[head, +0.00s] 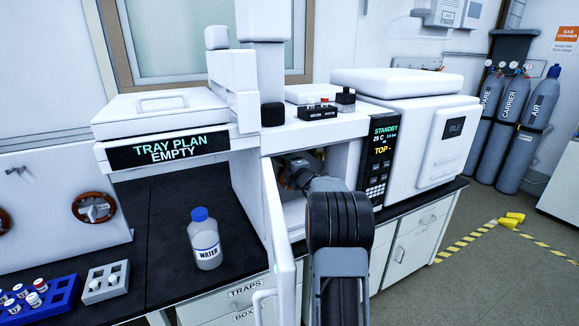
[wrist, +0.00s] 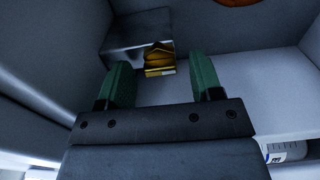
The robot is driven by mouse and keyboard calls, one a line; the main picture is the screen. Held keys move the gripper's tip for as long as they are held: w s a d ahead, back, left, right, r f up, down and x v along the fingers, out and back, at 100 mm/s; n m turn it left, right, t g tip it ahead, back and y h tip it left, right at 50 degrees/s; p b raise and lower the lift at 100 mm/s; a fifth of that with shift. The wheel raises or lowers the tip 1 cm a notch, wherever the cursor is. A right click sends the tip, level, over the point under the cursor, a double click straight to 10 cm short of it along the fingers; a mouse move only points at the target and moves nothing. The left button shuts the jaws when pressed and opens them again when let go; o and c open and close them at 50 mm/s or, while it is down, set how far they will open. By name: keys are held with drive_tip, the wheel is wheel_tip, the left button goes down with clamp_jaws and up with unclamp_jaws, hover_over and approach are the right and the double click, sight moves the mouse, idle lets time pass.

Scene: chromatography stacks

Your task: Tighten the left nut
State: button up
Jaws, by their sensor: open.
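A brass-coloured nut (wrist: 158,58) shows in the wrist view, at a grey block (wrist: 137,30) ahead of my gripper. I cannot tell from this whether it is the left nut; no second nut shows clearly. My gripper (wrist: 159,66) has two green fingers spread apart, with nothing between them. The nut lies just beyond the fingertips, nearer the left finger. In the head view my arm reaches into the open compartment of the white instrument (head: 410,140), and the fingers and nut are mostly hidden there.
The white door (head: 279,235) stands open just left of my arm. A WATER bottle (head: 205,240) stands on the black bench, with a grey rack (head: 105,283) and a blue vial rack (head: 45,298) further left. Compartment walls surround my gripper closely. Gas cylinders (head: 530,125) stand far right.

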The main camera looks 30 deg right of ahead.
drive_tip(key=shift+c, duration=0.2)
drive_tip(key=c, duration=0.9)
drive_tip(key=shift+m+p, duration=2.75)
drive_tip(key=shift+m, duration=6.35)
